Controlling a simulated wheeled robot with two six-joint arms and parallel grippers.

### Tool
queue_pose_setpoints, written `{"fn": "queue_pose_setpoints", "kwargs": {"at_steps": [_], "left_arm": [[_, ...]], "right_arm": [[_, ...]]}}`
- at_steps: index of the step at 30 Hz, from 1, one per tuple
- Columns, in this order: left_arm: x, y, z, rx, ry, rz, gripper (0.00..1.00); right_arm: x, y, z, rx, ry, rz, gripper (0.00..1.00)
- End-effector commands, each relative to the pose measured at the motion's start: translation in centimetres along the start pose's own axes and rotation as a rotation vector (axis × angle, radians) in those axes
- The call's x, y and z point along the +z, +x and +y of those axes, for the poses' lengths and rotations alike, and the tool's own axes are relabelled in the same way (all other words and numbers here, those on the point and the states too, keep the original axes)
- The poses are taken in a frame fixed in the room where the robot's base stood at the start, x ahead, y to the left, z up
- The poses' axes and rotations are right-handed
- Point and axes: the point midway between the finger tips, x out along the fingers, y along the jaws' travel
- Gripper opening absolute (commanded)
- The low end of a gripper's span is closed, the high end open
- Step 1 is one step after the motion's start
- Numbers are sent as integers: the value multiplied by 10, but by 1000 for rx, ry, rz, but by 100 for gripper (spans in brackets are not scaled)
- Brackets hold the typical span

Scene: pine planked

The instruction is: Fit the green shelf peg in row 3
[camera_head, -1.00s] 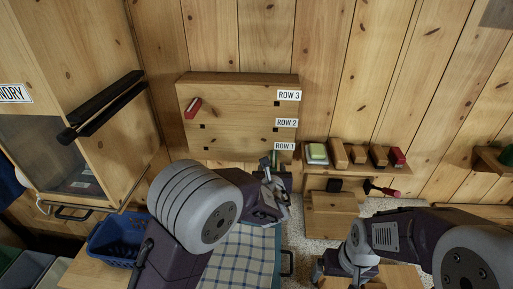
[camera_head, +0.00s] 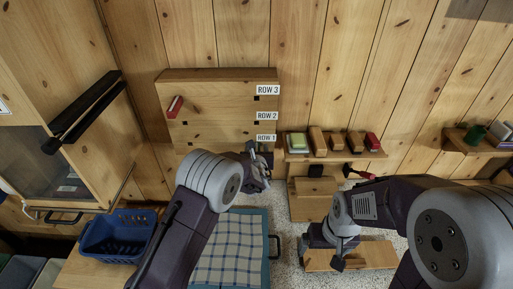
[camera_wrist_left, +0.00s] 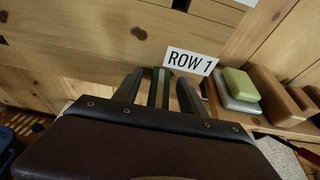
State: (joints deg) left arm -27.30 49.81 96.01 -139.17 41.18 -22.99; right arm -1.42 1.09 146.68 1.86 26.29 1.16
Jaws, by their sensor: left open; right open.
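The wooden peg board (camera_head: 220,104) hangs on the plank wall, with dark holes and the labels ROW 3 (camera_head: 268,89), ROW 2 (camera_head: 267,115) and ROW 1 (camera_head: 266,138). A green peg (camera_wrist_left: 160,88) shows in the left wrist view beside the ROW 1 label, between the two fingers of my left gripper (camera_wrist_left: 158,90). The fingers stand open around it; whether they touch it is unclear. In the head view my left gripper (camera_head: 260,168) is just below the board's lower right corner. My right gripper (camera_head: 338,258) is open and low, away from the board.
A red piece (camera_head: 175,106) sits at the board's upper left. A blue basket (camera_head: 118,237) and checked cloth (camera_head: 230,250) lie below. A cabinet stands left.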

Motion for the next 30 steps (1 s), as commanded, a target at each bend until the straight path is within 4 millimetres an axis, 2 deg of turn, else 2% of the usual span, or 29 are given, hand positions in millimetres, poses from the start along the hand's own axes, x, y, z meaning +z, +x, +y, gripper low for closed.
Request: {"fn": "queue_pose_setpoints", "kwargs": {"at_steps": [2,7,8,9,10,12,19,30], "left_arm": [[0,0,0,0,0,0,49],[0,0,0,0,0,0,2],[0,0,0,0,0,0,0],[0,0,0,0,0,0,0],[0,0,0,0,0,0,18],[0,0,0,0,0,0,0],[-2,-2,0,0,1,1,0],[-10,-20,0,-1,1,1,0]], "right_arm": [[0,0,0,0,0,0,94],[0,0,0,0,0,0,94],[0,0,0,0,0,0,94],[0,0,0,0,0,0,94],[0,0,0,0,0,0,94],[0,0,0,0,0,0,94],[0,4,0,0,0,0,94],[2,16,0,0,0,0,94]]}}
